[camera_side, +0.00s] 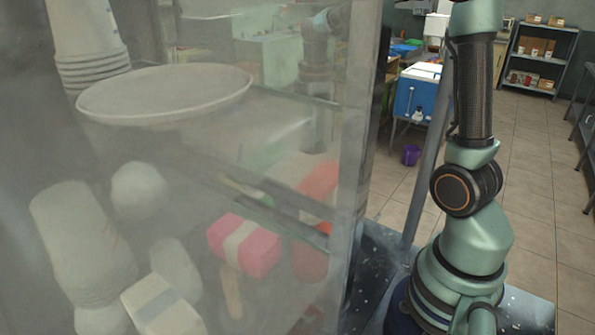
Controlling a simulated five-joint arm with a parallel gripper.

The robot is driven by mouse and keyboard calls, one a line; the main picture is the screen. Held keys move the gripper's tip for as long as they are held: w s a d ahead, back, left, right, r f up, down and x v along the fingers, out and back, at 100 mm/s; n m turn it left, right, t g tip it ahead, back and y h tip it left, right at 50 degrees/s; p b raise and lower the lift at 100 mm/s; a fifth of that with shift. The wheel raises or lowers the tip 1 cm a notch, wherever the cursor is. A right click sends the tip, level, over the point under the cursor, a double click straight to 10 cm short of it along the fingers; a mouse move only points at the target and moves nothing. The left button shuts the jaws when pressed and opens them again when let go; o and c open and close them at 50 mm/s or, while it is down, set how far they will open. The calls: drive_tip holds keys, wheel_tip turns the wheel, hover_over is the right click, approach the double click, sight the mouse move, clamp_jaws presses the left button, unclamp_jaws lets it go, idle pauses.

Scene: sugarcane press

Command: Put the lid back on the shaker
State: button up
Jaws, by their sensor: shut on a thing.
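I cannot make out a shaker or a lid for certain in this view. A cloudy clear panel (290,100) fills the left and middle and blurs what lies behind it. My arm rises at the right and leaves the picture at the top, so my gripper is out of view. What it holds and where it is relative to the shaker cannot be seen.
Behind the panel are a white plate (165,92), stacked white cups (88,45), a pink bundle (243,246) and other pale items. A blue cooler (416,93), a purple bucket (411,154) and a shelf (539,57) stand farther back. Tiled floor (530,150) lies open behind my arm.

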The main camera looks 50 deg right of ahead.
drive_tip(key=shift+s+f+n, duration=0.15)
drive_tip(key=shift+s+n, duration=0.1)
drive_tip(key=shift+s, duration=0.4)
drive_tip(key=shift+s+f+n, duration=0.15)
drive_tip(key=shift+s+n, duration=0.1)
drive_tip(key=shift+s, duration=0.35)
wheel_tip(320, 180, down, 7)
drive_tip(key=shift+s+r, duration=0.15)
drive_tip(key=shift+s, duration=0.2)
idle(1.4)
drive_tip(key=o, duration=1.3)
drive_tip(key=shift+c, duration=0.2)
drive_tip(key=shift+r, duration=3.35)
